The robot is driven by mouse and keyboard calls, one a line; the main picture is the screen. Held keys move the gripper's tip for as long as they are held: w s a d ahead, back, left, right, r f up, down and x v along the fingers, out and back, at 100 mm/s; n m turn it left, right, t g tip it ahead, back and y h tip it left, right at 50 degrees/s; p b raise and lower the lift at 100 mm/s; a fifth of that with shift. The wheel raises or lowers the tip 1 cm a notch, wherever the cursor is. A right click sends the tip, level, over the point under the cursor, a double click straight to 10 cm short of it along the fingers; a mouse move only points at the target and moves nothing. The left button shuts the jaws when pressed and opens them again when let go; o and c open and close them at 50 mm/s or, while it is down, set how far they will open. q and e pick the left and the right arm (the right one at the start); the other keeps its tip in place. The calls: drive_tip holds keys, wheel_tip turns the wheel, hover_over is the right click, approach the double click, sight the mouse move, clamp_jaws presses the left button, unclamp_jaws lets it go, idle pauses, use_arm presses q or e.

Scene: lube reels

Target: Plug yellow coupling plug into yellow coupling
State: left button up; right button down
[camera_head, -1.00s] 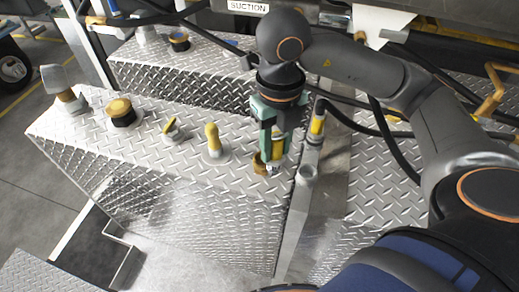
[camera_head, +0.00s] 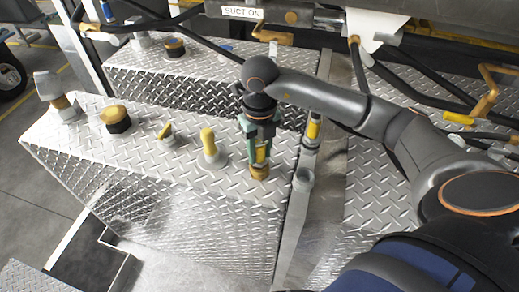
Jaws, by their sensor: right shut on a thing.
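My right gripper (camera_head: 260,158), with green fingers, points down over the top of the near diamond-plate box, close to its right edge. It is shut on the yellow coupling plug (camera_head: 261,154), which shows as a yellow strip between the fingers. A brass-coloured coupling (camera_head: 260,173) is directly below the fingertips on the box top. I take it to be the yellow coupling. The plug's lower end is hidden, so I cannot tell whether the plug is in the coupling or just above it. My left gripper is not in view.
On the same box top (camera_head: 180,190), left of the gripper, stand a yellow-handled fitting (camera_head: 208,145), a small yellow lever (camera_head: 165,131), a yellow-capped filler (camera_head: 115,118) and a grey-headed fitting (camera_head: 56,92).

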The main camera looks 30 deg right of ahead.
drive_tip(key=shift+f, duration=0.15)
drive_tip(key=c, duration=0.5)
unclamp_jaws()
drive_tip(key=shift+c, duration=0.2)
drive_tip(key=shift+r, duration=0.35)
wheel_tip(320, 180, up, 12)
drive_tip(key=shift+f+p, duration=0.1)
drive_tip(key=shift+p, duration=0.45)
